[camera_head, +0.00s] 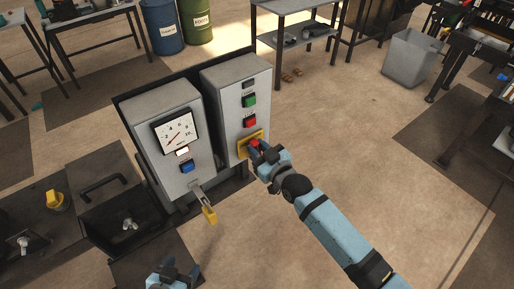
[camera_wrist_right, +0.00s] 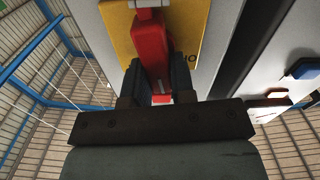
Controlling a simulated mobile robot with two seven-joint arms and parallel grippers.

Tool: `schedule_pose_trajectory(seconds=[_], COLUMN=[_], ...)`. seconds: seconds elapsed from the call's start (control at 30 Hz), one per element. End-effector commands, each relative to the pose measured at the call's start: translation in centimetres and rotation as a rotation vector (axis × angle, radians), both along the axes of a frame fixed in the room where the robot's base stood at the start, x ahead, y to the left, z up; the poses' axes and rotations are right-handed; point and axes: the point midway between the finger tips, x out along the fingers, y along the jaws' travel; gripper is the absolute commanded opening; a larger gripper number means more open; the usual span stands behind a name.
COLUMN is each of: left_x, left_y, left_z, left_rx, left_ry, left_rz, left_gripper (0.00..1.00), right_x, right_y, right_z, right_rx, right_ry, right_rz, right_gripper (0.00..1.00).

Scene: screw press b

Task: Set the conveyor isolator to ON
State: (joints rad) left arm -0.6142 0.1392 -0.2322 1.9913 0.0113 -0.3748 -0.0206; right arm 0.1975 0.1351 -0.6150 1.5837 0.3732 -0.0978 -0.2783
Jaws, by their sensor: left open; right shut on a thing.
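The conveyor isolator is a red handle on a yellow plate (camera_head: 243,147), low on the front of the right grey box (camera_head: 229,99). My right gripper (camera_head: 258,148) is at the plate, shut on the red handle. In the right wrist view the red handle (camera_wrist_right: 151,45) stands between the two dark fingers of my right gripper (camera_wrist_right: 154,80), with the yellow plate (camera_wrist_right: 120,18) behind it. The lettering on the plate is mostly hidden, so the switch position cannot be read. My left gripper (camera_head: 173,272) is open and empty at the bottom edge, away from the boxes.
The right box has a green button (camera_head: 249,101) and a red button (camera_head: 250,122) above the isolator. The left box (camera_head: 163,135) carries a dial gauge (camera_head: 176,132), a blue button (camera_head: 187,167) and a yellow-ended lever (camera_head: 209,214). A dark bench with a yellow knob (camera_head: 54,199) stands left.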

Motion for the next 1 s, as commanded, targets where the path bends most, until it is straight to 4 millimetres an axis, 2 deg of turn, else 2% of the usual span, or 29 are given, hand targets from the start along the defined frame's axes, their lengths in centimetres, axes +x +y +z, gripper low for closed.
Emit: schedule_pose_trajectory(seconds=[0.33,0.87,0.9,0.97,1.0], left_x=[-0.06,-0.04,-0.05,-0.05,-0.05], left_y=[0.11,0.04,0.03,0.01,0.0], left_z=[0.1,0.25,0.25,0.26,0.25], left_rx=[0.001,-0.001,-0.001,-0.001,-0.001], left_ry=[0.002,0.0,-0.001,-0.001,-0.001], left_rz=[0.002,0.003,0.002,0.002,0.002], left_gripper=[0.67,0.67,0.67,0.67,0.67], right_x=[0.14,0.14,0.14,0.14,0.15], right_y=[-0.17,-0.19,-0.18,-0.19,-0.2], right_z=[0.02,0.02,0.02,0.02,0.02], right_rx=[0.102,0.12,0.12,0.12,0.119], right_ry=[0.074,0.087,0.087,0.087,0.086], right_rz=[0.0,0.0,0.0,0.0,0.0], right_gripper=[0.0,0.0,0.33,0.47,0.49])
